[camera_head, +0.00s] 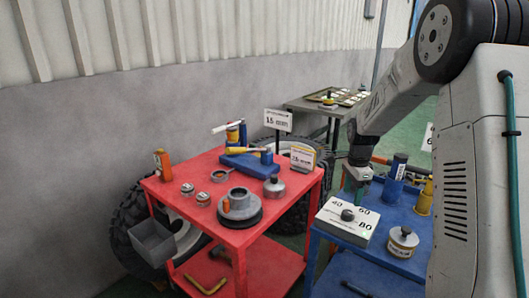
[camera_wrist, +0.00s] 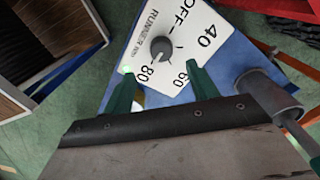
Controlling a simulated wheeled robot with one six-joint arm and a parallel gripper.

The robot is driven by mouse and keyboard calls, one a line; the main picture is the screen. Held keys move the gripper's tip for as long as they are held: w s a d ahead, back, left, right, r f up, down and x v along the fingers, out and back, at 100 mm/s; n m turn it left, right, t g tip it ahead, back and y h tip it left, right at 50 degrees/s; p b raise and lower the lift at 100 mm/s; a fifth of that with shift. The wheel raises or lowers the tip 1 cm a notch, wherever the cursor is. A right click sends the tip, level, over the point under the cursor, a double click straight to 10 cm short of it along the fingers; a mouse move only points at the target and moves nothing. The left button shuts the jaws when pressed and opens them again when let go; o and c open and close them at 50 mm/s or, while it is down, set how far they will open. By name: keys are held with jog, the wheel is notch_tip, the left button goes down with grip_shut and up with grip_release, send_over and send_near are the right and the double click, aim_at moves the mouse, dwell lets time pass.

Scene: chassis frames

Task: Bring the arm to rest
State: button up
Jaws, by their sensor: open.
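My arm reaches down from the right in the head view, with my gripper (camera_head: 357,188) low over the blue cart (camera_head: 318,232), just behind a white dial box (camera_head: 338,232). In the wrist view my gripper (camera_wrist: 160,70) shows two green fingers spread apart, with nothing held between them. The white dial box (camera_wrist: 205,22) lies beyond the fingertips, marked OFF, 40, 60 and 80, with a dark round knob (camera_wrist: 160,48). I cannot tell whether the fingertips touch the box. A small green glow shows beside the left fingertip. The knob's exact setting is unclear.
A grey cylindrical holder (camera_wrist: 270,90) stands close right of my fingers in the wrist view. Blue (camera_head: 397,168) and yellow (camera_head: 424,197) holders and a round metal part (camera_head: 403,240) crowd the blue cart. A loaded red cart (camera_head: 290,200) stands left. Space above the carts looks open.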

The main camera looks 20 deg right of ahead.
jog(key=shift+s+n, duration=0.15)
jog(key=shift+n, duration=0.45)
jog(key=s+a+r+n, duration=0.5)
jog(key=s+a+n, duration=0.1)
jog(key=s, duration=0.5)
jog(key=s+a+r+n+t, duration=0.1)
jog(key=s+a+r+n, duration=0.4)
jog(key=s, duration=0.7)
jog(key=s+a+r+n, duration=0.6)
jog(key=s+a+n, duration=0.1)
jog(key=s, duration=0.4)
jog(key=shift+s+a, duration=0.25)
jog(key=shift+a, duration=0.4)
